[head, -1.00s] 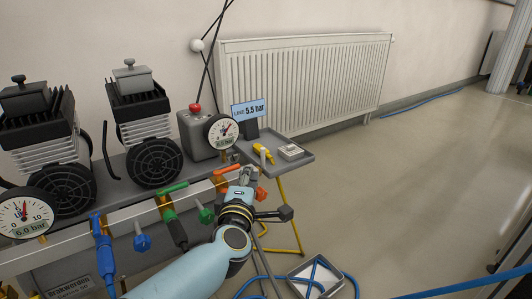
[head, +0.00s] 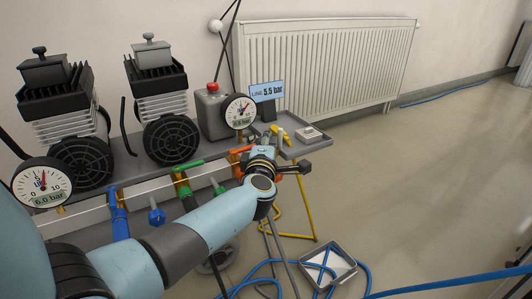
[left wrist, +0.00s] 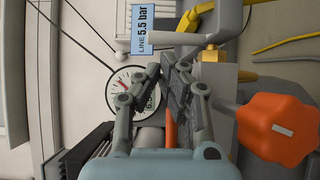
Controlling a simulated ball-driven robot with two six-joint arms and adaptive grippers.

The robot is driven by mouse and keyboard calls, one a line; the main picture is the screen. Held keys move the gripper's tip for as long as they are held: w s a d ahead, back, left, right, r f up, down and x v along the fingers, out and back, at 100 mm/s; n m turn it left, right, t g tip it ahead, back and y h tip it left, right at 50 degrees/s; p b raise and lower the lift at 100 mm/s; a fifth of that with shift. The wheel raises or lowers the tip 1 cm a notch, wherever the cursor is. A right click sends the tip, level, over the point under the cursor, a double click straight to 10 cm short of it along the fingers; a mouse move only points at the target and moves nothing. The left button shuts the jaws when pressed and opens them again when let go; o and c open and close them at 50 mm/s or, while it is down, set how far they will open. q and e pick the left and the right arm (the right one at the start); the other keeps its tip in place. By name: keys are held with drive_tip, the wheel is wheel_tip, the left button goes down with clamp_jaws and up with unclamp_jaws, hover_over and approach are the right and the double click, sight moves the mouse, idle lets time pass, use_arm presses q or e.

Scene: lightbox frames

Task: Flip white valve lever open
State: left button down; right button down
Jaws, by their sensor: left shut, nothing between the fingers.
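My left gripper (head: 267,140) is at the right end of the pipe manifold (head: 88,221), its fingers pointing away toward the line gauge. In the left wrist view its fingers (left wrist: 165,70) are shut and hold nothing. An orange lever (left wrist: 171,126) shows behind and between the finger links there, and part of it shows in the head view (head: 241,150). A large orange knob (left wrist: 275,130) is beside the right finger. A green lever (head: 185,164) and a blue lever (head: 118,200) sit further left. I cannot surely pick out a white valve lever; the gripper hides part of the manifold's end. My right gripper is out of view.
The line gauge (head: 239,111) and its blue 5.5 bar sign (head: 266,91) stand close beyond the gripper. A grey tray (head: 314,146) on yellow legs is at the right. Blue hose (head: 362,272) lies on the floor by a bin (head: 346,263). Open floor extends right.

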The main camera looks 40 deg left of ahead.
use_arm(q)
drive_tip(key=shift+w+a+f, duration=0.15)
drive_tip(key=shift+w+a, duration=0.25)
drive_tip(key=shift+w, duration=0.2)
drive_tip(key=shift+b+x, duration=0.35)
drive_tip(key=shift+x, duration=0.5)
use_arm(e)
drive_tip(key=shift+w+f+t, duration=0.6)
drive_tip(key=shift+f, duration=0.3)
use_arm(q)
drive_tip(key=shift+d+r, duration=0.1)
drive_tip(key=shift+r, duration=0.1)
